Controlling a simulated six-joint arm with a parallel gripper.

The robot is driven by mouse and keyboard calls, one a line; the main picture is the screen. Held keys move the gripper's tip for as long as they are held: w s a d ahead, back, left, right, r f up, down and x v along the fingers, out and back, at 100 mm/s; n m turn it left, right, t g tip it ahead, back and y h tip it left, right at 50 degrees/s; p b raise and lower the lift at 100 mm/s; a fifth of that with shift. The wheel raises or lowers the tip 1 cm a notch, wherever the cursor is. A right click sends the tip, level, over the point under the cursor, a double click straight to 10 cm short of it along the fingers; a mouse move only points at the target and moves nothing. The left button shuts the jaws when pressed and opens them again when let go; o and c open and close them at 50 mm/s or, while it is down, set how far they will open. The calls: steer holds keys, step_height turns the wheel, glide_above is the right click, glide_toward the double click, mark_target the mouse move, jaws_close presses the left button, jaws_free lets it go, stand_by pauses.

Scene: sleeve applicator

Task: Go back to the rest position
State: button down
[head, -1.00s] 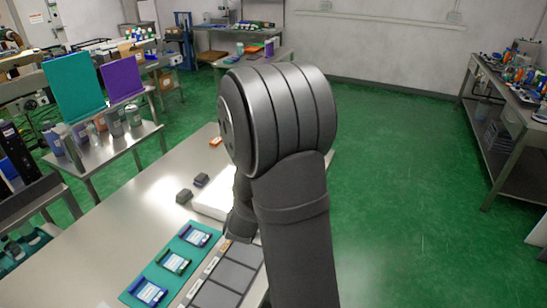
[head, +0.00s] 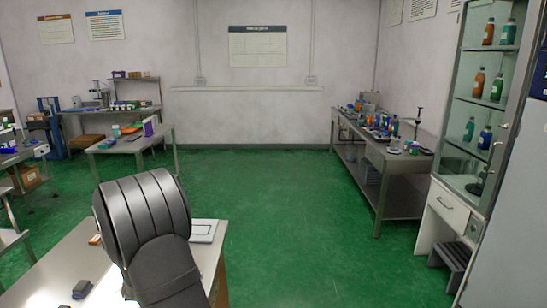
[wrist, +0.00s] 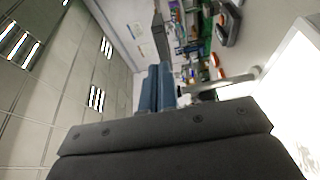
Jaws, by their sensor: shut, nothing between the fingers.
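My gripper (wrist: 160,75) shows in the wrist view as two blue-grey fingers side by side past the dark wrist housing. The fingers are together, with nothing between them. The wrist view is tilted, with ceiling panels and lights at the left and room furniture at the upper right. In the head view only my dark arm shows at the lower left, above the work table (head: 40,262); my gripper is hidden there.
A white tray-like item (head: 203,231) lies on the work table right of my arm, and a dark block (head: 82,289) lies at the front left. A bench (head: 407,161) and glass cabinet (head: 481,140) stand at the right. The green floor (head: 300,220) between is clear.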

steer(key=shift+x, duration=1.85)
steer(key=v, duration=1.7)
steer(key=x, duration=1.7)
steer(key=s+a+m+h, duration=0.1)
steer(key=s+a+h, duration=0.1)
steer(key=s+a, duration=0.8)
steer(key=shift+s+a+m+t, duration=0.15)
steer(key=shift+a+m+t, duration=0.15)
steer(key=shift+a, duration=0.05)
